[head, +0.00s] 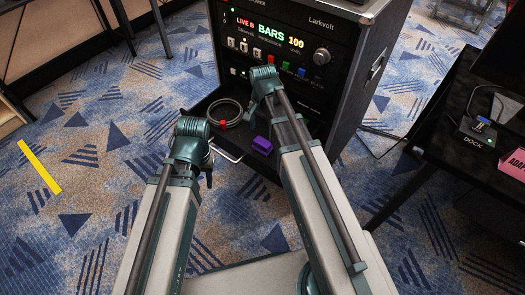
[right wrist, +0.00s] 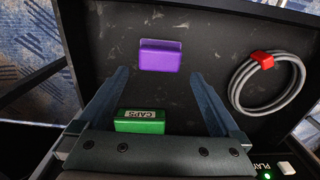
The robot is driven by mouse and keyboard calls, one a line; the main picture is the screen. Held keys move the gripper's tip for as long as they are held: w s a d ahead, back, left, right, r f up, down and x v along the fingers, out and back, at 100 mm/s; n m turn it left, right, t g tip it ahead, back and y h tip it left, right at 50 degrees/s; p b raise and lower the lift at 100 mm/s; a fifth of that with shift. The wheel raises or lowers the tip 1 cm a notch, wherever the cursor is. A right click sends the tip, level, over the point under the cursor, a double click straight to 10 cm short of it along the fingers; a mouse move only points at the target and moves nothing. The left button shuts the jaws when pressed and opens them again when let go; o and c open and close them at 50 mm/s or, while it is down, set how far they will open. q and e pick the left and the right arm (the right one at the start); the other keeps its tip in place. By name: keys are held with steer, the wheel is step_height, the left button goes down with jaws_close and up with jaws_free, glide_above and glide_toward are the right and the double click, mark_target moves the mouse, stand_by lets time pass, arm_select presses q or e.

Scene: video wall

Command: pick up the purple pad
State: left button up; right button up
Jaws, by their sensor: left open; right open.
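My right gripper (right wrist: 160,76) is open, with nothing gripped.
A green block marked CAPS (right wrist: 139,121) lies nearer the gripper base in the right wrist view. A coiled grey cable (right wrist: 268,83) with a red tie lies at the right. The rack (head: 290,50) stands behind. A black table (head: 450,140) is at the right. Carpet is open at left.

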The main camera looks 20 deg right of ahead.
mark_target(263, 141)
arm_select(q)
steer(key=shift+f+b, duration=0.35)
steer(key=shift+f, duration=0.5)
arm_select(e)
steer(key=shift+f, duration=0.8)
step_height(263, 141, down, 5)
steer(key=b, duration=0.5)
steer(key=shift+s+a+f, duration=0.1)
steer(key=shift+s+f, duration=0.05)
arm_select(q)
step_height(263, 141, down, 5)
steer(key=shift+f, duration=0.1)
arm_select(e)
steer(key=c, duration=1.2)
